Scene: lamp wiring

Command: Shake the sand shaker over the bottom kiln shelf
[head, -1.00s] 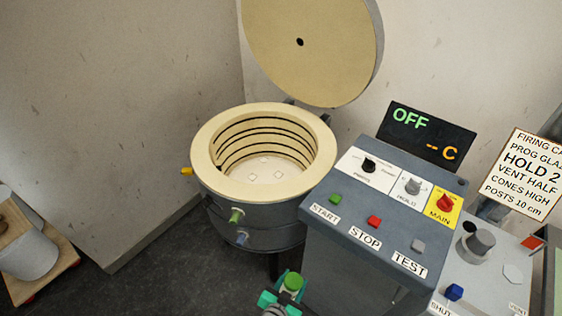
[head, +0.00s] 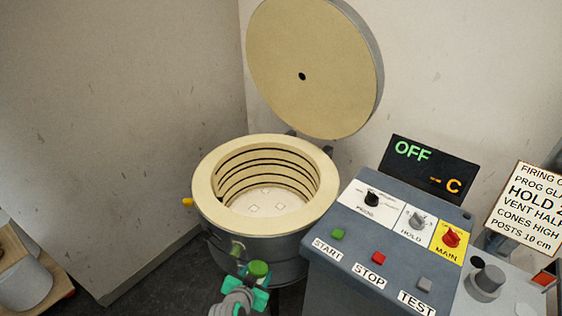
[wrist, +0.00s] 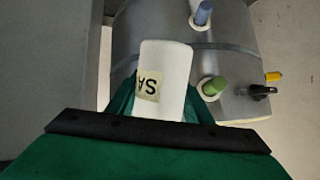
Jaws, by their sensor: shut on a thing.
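The sand shaker is a white cylinder with a label reading "SA" in the wrist view (wrist: 165,75). The near part of the shelf is hidden by the kiln rim.
The kiln lid (head: 310,60) stands open behind. Green and yellow plugs stick out of the kiln wall. The grey control box (head: 355,250) stands close on the right, its display reading OFF. A white bucket (head: 22,285) is at the left edge.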

